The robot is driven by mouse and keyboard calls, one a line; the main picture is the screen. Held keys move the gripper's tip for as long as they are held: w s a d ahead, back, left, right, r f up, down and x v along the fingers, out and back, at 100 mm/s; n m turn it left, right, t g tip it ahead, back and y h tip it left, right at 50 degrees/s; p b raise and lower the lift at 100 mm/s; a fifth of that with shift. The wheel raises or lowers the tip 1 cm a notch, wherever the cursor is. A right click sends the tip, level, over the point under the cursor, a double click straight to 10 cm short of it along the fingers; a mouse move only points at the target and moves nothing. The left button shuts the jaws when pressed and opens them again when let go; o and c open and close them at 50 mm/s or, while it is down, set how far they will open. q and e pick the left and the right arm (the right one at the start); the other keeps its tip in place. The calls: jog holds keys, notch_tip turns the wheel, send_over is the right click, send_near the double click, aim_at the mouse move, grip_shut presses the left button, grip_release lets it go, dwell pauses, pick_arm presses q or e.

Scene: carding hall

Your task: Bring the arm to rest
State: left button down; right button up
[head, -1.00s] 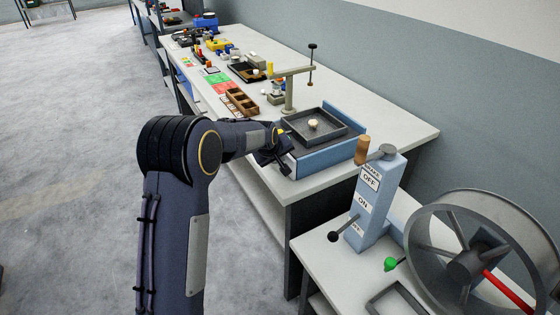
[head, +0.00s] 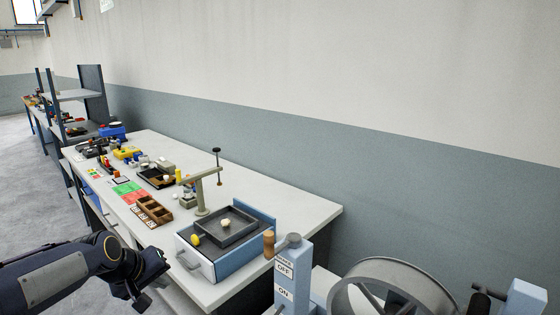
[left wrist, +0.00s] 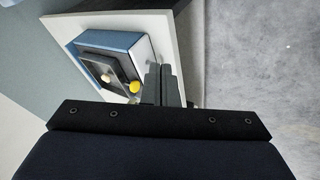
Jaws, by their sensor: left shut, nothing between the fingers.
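My left arm comes in from the lower left of the head view. Its left gripper (head: 156,266) is in front of the bench, left of the blue box, apart from it and empty. In the left wrist view the two fingers (left wrist: 161,86) of the left gripper lie together, shut. My right gripper is in neither view.
The blue box (head: 226,263) with a front handle stands on the pale bench (head: 309,208). Its dark tray (head: 240,238) holds a cream round piece (head: 225,223); a yellow ball (head: 196,240) is at its left. A lever post (head: 287,262) and wheel (head: 352,292) stand at lower right.

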pick_arm(q)
jog(key=s+d+f+m, duration=0.1)
jog(key=s+d+m, duration=0.1)
jog(key=s, duration=1.1)
jog(key=s+d+f+m+g+h, duration=0.1)
jog(key=s+d+m, duration=0.2)
jog(key=s, duration=1.1)
jog(key=shift+s+d+f+h, duration=0.2)
jog(key=shift+s+d+h, duration=0.1)
jog(key=shift+d, duration=0.9)
